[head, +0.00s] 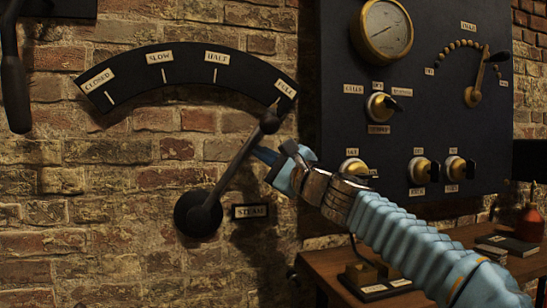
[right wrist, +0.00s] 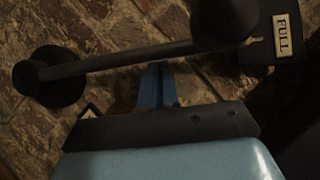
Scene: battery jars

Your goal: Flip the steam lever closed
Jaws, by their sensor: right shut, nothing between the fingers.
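The steam lever (head: 233,160) is a dark arm on a round pivot (head: 199,213), mounted on the brick wall beside a STEAM label (head: 250,211). It tilts up to the right, its knob (head: 270,121) just below the FULL mark on the curved scale (head: 180,66). CLOSED is at the scale's left end. My right gripper (head: 263,155) is shut and empty, at the right side of the lever below the knob. In the right wrist view the fingers (right wrist: 157,85) point at the lever arm (right wrist: 125,62); I cannot tell whether they touch. My left gripper is out of view.
A dark panel (head: 440,120) with a gauge (head: 383,30), knobs and a small lever stands to the right, behind my right arm. A wooden table (head: 450,270) is below it. Another dark lever (head: 14,80) hangs at the far left. The wall left of the steam lever is clear.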

